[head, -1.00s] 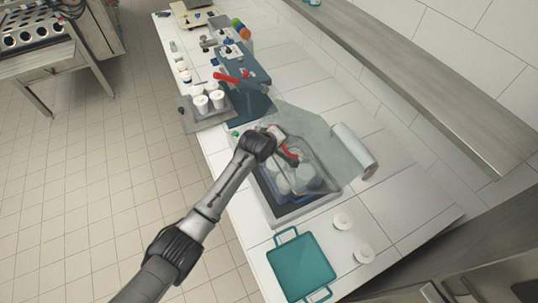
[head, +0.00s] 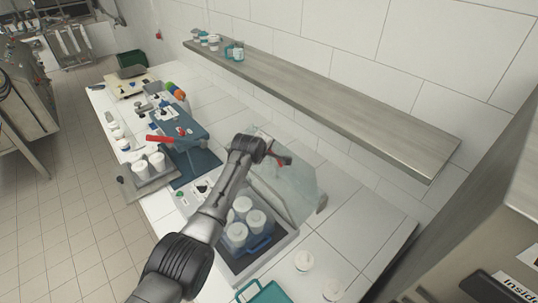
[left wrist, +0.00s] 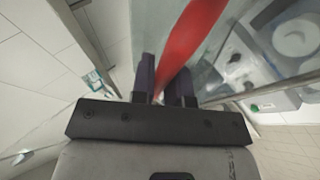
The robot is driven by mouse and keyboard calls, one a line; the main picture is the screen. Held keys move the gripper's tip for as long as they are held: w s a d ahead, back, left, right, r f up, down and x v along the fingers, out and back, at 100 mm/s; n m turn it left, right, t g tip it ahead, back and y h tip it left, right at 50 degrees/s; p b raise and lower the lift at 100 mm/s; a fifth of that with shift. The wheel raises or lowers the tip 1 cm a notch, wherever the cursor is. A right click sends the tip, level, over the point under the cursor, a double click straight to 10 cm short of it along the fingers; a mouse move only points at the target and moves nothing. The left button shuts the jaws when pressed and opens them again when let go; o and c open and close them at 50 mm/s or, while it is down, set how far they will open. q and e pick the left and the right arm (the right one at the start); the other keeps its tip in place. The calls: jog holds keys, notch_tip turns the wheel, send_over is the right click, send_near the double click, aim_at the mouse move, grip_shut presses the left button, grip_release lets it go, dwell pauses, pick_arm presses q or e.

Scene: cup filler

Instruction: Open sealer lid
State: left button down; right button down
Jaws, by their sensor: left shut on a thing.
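The sealer (head: 268,264) stands on the counter with several white-lidded cups (head: 257,221) in a blue holder (head: 260,243). Its clear lid (head: 293,195) is raised and stands tilted up at the back of the sealer, with the cups uncovered. My left gripper (head: 273,153) is shut on the lid's red handle (head: 285,161) near the lid's upper edge. The left wrist view also shows the red handle (left wrist: 192,40) between the dark fingers of the left gripper (left wrist: 166,84). My forearm hides part of the sealer's left side. My right gripper is out of view.
A metal wall shelf (head: 330,105) runs behind and above the lid. A tray with white cups (head: 157,162) and a second red-handled machine (head: 180,133) stand to the left. A teal tray (head: 268,293) and white lids (head: 304,260) lie in front.

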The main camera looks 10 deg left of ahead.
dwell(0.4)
pick_arm(q)
jog(key=c, duration=1.1)
grip_release()
jog(key=shift+r, duration=0.1)
jog(key=shift+s+r, duration=0.4)
jog(key=shift+s, duration=0.05)
jog(key=shift+b+v, duration=0.45)
jog(key=shift+v, duration=5.7)
jog(key=shift+a, duration=0.1)
